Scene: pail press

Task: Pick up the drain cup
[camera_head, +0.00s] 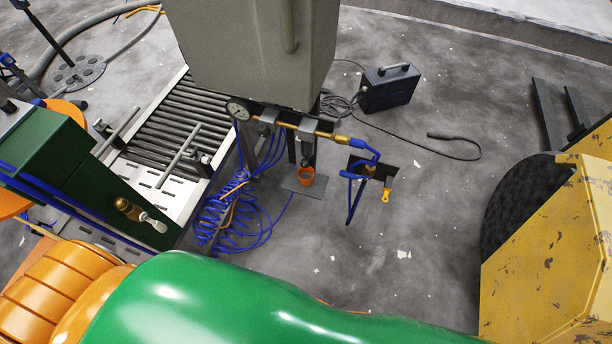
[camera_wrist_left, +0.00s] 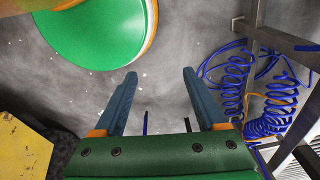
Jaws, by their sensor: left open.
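The drain cup appears to be the small orange cup (camera_head: 306,175) in the head view. It stands upright below a dark fitting under the big grey housing, over a thin grey plate (camera_head: 290,187). The cup does not show clearly in the left wrist view. My left gripper (camera_wrist_left: 159,74) shows in the left wrist view with its two blue fingers spread apart. Nothing is between them but grey floor in the distance. I cannot make out the left gripper in the head view, so its distance to the cup is unclear. My right gripper is in neither view.
Blue coiled hoses (camera_head: 232,215) lie left of the cup. A brass line with a gauge (camera_head: 238,109) runs above it, and blue hose parts (camera_head: 352,195) hang at its right. A roller bed (camera_head: 178,120) is at left, a yellow machine (camera_head: 545,250) at right. Floor between is mostly clear.

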